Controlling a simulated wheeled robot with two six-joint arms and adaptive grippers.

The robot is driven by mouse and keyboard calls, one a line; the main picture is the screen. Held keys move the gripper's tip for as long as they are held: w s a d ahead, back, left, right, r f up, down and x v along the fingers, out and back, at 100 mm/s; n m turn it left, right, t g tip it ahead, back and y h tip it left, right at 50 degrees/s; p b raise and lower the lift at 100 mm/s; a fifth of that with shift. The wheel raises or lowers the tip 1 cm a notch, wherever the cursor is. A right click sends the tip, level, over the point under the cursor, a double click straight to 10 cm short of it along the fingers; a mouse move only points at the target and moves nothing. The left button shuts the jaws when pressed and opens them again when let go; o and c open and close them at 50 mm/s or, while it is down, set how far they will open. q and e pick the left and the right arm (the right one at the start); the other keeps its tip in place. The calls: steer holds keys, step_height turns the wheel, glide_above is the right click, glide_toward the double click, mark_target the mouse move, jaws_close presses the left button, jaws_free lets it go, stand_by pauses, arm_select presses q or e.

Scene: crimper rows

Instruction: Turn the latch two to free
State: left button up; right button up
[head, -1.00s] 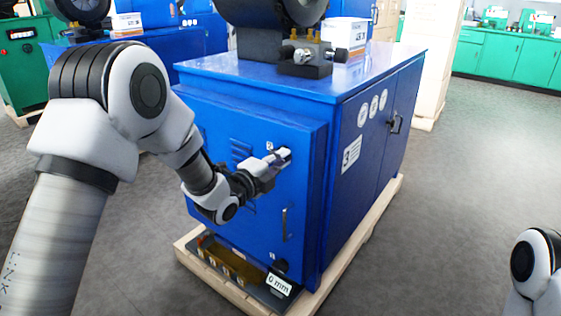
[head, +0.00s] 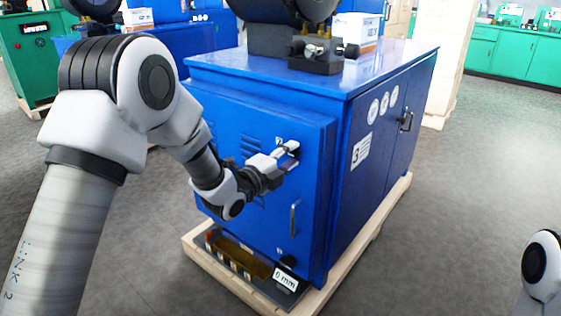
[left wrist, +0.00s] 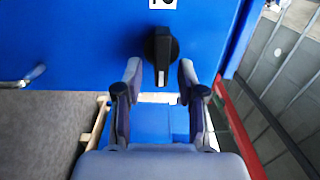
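Latch two is a black knob (left wrist: 161,50) with a pale stripe at its lower end, on the blue cabinet door (head: 250,190). The label "2" (left wrist: 162,3) sits just above it in the left wrist view. My left gripper (head: 289,151) is at the door's upper right, in front of this latch, and covers most of it in the head view. In the left wrist view its fingers (left wrist: 160,75) are open, one on each side of the knob. A small gap shows beside the knob, so it is not clamped. My right gripper is not in view.
A vertical door handle (head: 293,217) and a lower black latch (head: 288,261) are below my left gripper. The cabinet stands on a wooden pallet (head: 215,270), with a "0 mm" tag (head: 286,279) at its front. The grey floor (head: 450,190) to the right is clear.

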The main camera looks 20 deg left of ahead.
arm_select(q)
steer(key=v, duration=1.1)
steer(key=shift+s, duration=0.3)
